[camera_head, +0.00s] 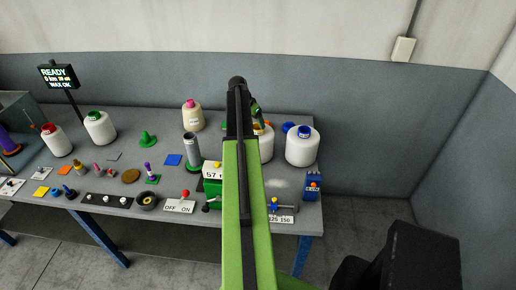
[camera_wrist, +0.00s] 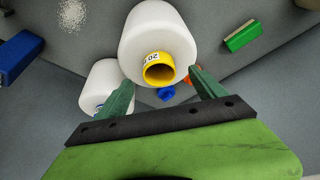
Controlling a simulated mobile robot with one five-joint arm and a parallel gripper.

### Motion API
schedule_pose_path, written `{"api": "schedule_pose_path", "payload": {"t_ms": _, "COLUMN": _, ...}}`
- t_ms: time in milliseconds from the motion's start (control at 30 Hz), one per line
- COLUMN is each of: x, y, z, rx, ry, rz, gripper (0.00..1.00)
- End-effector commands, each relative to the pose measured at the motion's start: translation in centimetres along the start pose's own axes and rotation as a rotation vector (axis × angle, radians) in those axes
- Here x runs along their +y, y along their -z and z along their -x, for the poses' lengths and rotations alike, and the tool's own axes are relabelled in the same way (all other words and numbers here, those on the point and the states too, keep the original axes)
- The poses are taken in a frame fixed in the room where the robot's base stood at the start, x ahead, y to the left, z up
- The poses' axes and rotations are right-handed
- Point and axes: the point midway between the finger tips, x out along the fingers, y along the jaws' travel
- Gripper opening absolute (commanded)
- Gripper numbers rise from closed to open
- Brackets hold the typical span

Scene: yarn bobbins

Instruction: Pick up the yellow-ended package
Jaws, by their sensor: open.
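The yellow-ended package is a white yarn bobbin (camera_wrist: 158,35) with a yellow tube end and a printed label, at the top middle of the wrist view. Its yellow end faces the camera. My gripper (camera_wrist: 160,90) is open, with one green finger on each side below the yellow end. Nothing is held between the fingers. In the head view my gripper (camera_head: 257,113) is mostly hidden behind my green arm.
A blue-ended white bobbin (camera_head: 302,147) stands to the right on the grey table; a white bobbin with a blue end (camera_wrist: 103,84) is at left in the wrist view. A green block (camera_wrist: 241,36) and a blue box (camera_wrist: 14,47) lie near the edges. Small parts crowd the table's left.

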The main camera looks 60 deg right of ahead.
Motion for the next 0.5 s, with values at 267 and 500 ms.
{"api": "schedule_pose_path", "payload": {"t_ms": 267, "x": 0.2, "y": 0.2, "z": -4.4, "rx": 0.0, "ry": 0.0, "rz": -0.002, "gripper": 0.8}}
{"api": "schedule_pose_path", "payload": {"t_ms": 500, "x": 0.3, "y": 0.4, "z": -5.0, "rx": 0.0, "ry": 0.0, "rz": 0.0, "gripper": 0.8}}
